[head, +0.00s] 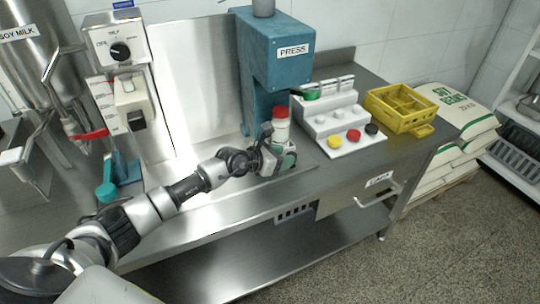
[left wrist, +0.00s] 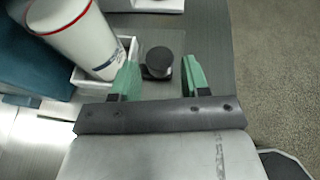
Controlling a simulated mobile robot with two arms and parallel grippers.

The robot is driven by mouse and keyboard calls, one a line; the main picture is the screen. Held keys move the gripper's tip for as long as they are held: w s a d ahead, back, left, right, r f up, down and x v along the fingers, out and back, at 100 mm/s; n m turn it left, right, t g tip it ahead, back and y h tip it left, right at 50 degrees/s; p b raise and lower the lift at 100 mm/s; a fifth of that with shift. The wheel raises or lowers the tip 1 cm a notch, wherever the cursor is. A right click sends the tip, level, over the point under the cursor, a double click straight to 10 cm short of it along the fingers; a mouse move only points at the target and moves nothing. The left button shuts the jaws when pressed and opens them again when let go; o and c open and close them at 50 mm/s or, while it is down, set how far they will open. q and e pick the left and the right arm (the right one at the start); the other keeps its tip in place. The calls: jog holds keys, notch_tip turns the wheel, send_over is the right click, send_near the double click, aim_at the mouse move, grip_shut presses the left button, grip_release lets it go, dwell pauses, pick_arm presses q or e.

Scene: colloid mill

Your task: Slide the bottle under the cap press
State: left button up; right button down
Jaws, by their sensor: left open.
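The bottle (head: 281,127), white with a red top, stands upright in front of the cap press (head: 290,50), a blue machine labelled PRESS. In the left wrist view the white bottle (left wrist: 75,40) sits in a shallow white square holder (left wrist: 92,76). A round dark knob (left wrist: 158,60) stands on a plate just beside the holder. My left gripper (head: 280,160) is low at the near side of the bottle and partly hides its base. Its green fingers (left wrist: 160,78) are open, one on each side of the knob, with the bottle outside them. My right gripper is not in view.
A white stepped rack (head: 332,118) with several colored caps stands right of the press, and a yellow crate (head: 400,108) stands beyond it. A dispenser (head: 130,110) with a teal-handled part is at the left. The steel counter's front edge runs below my arm.

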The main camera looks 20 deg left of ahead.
pick_arm(q)
jog(key=v, duration=0.6)
jog(key=shift+s+r, duration=0.1)
jog(key=shift+r, duration=0.05)
